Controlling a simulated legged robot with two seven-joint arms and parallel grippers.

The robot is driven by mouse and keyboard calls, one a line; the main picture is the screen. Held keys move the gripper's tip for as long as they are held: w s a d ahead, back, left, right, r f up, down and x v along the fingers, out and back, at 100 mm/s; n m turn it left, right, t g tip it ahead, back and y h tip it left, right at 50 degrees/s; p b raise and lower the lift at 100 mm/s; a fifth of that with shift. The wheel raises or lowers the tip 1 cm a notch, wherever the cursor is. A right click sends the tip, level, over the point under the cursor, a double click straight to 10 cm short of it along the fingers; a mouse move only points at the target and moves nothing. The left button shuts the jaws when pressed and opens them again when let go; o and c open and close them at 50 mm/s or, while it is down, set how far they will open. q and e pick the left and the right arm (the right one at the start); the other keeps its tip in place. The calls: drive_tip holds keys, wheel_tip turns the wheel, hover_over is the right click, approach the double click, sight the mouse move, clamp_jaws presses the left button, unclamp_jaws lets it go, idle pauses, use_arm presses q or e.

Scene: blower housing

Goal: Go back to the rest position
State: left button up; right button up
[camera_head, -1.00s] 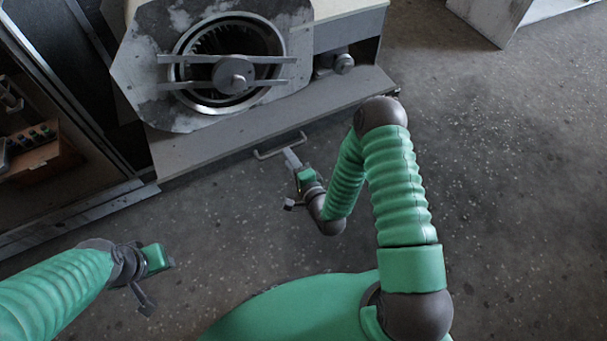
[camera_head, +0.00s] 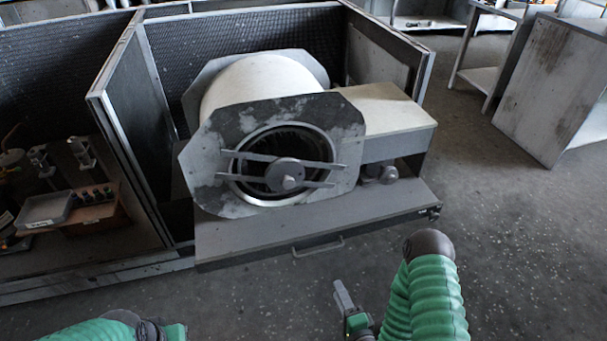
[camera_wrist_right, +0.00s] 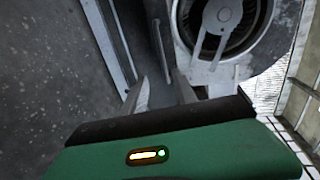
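My right gripper (camera_head: 343,296) shows in the head view low and right of centre, in front of the blower housing. In the right wrist view its two fingers (camera_wrist_right: 163,90) stand apart with nothing between them. My left arm's wrist (camera_head: 150,331) shows at the bottom left edge of the head view; its fingers are cut off. The blower housing (camera_head: 270,85), a pale drum with a grey octagonal front plate and round opening, stands on a grey base. Its opening also shows in the wrist view (camera_wrist_right: 228,18).
The base has a front handle (camera_head: 318,247). Dark mesh panels (camera_head: 240,40) stand behind and left. A workbench (camera_head: 145,236) with a small tray (camera_head: 45,209) is at the left. A metal table (camera_head: 545,90) stands at the back right. The floor (camera_head: 530,240) at right is clear.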

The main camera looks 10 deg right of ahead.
drive_tip(key=w+r+n+g, duration=0.35)
drive_tip(key=n+g, duration=0.35)
drive_tip(key=n, duration=0.5)
drive_tip(key=s+a+r+n+g+p, duration=0.15)
drive_tip(key=s+r+n+g, duration=0.45)
drive_tip(key=s+r, duration=0.6)
drive_tip(key=w+p+v, duration=0.2)
drive_tip(key=p+v, duration=1)
drive_tip(key=p, duration=0.1)
drive_tip(key=w+a+r+p+v, duration=0.1)
drive_tip(key=w+p+v, duration=0.2)
drive_tip(key=p+v, duration=1)
drive_tip(key=shift+w+d+r+h+p, duration=0.15)
drive_tip(key=shift+w+r+h+p, duration=0.25)
drive_tip(key=shift+p, duration=0.2)
